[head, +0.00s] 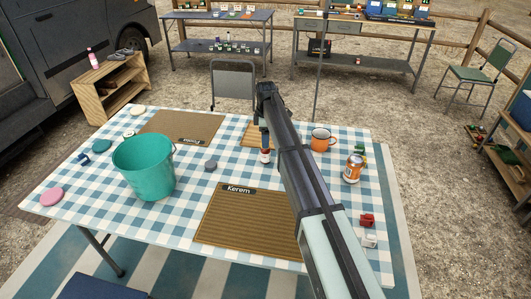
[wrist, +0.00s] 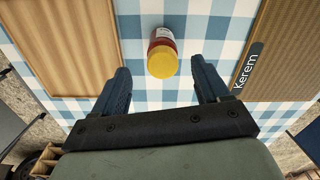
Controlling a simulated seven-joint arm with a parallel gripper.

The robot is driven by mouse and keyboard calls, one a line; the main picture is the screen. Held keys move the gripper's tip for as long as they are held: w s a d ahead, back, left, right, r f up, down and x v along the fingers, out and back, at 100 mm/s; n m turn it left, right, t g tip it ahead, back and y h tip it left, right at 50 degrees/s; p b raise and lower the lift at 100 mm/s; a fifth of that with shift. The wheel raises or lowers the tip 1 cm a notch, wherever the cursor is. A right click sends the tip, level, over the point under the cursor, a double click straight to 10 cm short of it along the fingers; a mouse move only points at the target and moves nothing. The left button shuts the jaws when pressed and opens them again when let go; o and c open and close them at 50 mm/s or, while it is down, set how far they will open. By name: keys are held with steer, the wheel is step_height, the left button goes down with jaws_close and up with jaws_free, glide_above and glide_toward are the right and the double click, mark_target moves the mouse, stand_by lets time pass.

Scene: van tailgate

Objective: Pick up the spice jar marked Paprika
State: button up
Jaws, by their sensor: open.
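A small jar with a yellow lid and red contents (wrist: 162,54) is on the blue-and-white checked tablecloth (wrist: 138,30). Its label is too small to read. In the wrist view it lies ahead of and between the fingertips of my open gripper (wrist: 160,68), with no visible contact. Nothing is held.
A wooden board (wrist: 60,40) lies left of the jar and the Kerem mat (head: 238,220) right of it in the wrist view.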

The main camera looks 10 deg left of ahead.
mark_target(265, 152)
steer(key=shift+s+a+f, duration=0.1)
steer(key=shift+s+f, duration=0.05)
steer(key=shift+f, duration=2.65)
steer(key=c, duration=1.2)
